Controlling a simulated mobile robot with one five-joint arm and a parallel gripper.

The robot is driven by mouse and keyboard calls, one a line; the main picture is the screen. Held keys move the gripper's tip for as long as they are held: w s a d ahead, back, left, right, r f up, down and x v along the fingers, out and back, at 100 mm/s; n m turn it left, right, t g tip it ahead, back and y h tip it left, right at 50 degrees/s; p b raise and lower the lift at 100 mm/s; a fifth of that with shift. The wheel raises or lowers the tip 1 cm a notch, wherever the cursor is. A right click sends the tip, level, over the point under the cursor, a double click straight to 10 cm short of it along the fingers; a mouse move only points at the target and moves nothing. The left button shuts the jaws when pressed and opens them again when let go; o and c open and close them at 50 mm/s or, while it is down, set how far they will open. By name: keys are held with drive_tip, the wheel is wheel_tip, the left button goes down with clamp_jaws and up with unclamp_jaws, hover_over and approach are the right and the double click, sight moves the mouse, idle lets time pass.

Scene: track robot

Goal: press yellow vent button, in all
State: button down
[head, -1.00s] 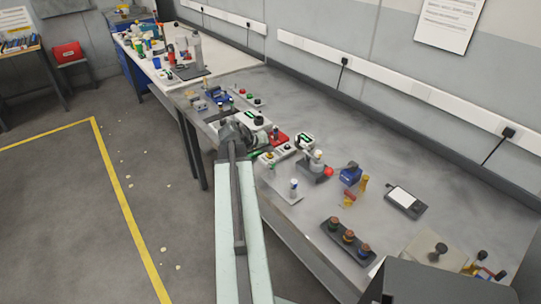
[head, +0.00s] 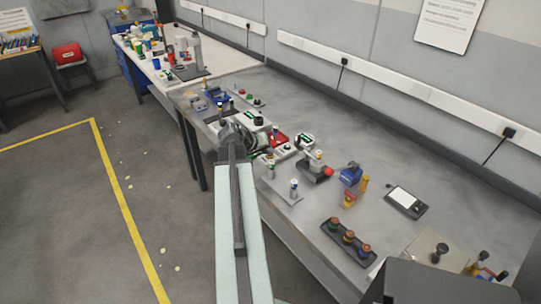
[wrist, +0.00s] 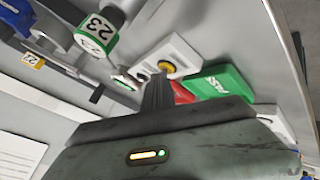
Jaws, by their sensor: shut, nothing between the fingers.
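The yellow button (wrist: 167,66) sits in a dark ring on a white box (wrist: 185,50) in the wrist view. My gripper (wrist: 159,82) is shut and empty. Its tips appear right beside the button's near edge; I cannot tell whether they touch it. In the head view the white box (head: 286,151) shows behind my gripper (head: 267,158), which hides the button there.
In the wrist view a green PASS block (wrist: 217,82) and a red part (wrist: 183,95) lie close to the right of the fingers. A cylinder labelled 23 (wrist: 98,36) stands at left.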

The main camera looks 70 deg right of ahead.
sight(268, 157)
drive_tip(key=shift+r+p, duration=0.75)
drive_tip(key=shift+r, duration=0.05)
wheel_tip(268, 157, up, 5)
drive_tip(key=p, duration=0.5)
drive_tip(key=shift+r, duration=0.1)
idle(0.3)
